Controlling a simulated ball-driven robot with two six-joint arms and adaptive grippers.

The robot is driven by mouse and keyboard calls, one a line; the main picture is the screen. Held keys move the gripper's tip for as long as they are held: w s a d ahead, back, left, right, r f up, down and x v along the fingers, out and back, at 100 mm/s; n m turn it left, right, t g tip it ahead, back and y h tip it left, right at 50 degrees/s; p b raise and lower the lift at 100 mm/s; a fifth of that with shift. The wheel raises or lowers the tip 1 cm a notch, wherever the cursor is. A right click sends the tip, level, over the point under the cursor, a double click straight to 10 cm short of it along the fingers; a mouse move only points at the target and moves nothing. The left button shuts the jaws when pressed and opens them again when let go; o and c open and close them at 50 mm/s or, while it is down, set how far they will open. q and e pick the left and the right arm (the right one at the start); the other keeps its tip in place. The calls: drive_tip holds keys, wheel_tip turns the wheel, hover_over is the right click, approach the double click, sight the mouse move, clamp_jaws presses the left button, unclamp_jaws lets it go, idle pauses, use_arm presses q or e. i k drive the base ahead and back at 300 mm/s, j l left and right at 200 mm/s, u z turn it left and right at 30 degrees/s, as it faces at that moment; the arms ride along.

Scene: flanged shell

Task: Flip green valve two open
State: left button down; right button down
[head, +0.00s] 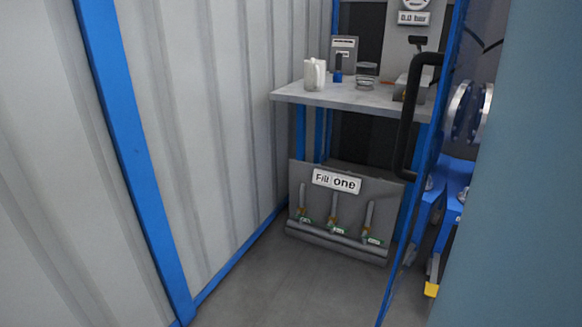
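A grey panel (300,177) labelled "Fill one" stands low at the back, under a shelf. The valve tags are too small to read, so I cannot tell which is number two or how the handles are set. Neither of my grippers is in view.
A grey shelf (345,97) above the panel holds a white jug (314,74), a blue bottle (338,75) and a glass jar (367,75). A blue-edged door with a black handle (405,130) stands at right. Corrugated wall (200,130) lines the left. Floor (280,285) before the panel is clear.

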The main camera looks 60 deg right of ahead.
sight(329, 226)
drive_tip(key=i+l+z, duration=0.2)
drive_tip(key=z, duration=0.25)
drive_tip(key=i+z, duration=0.75)
drive_tip(key=z, duration=0.15)
drive_tip(key=i+j+z, duration=0.15)
drive_tip(key=i+z, duration=0.3)
drive_tip(key=k, duration=0.1)
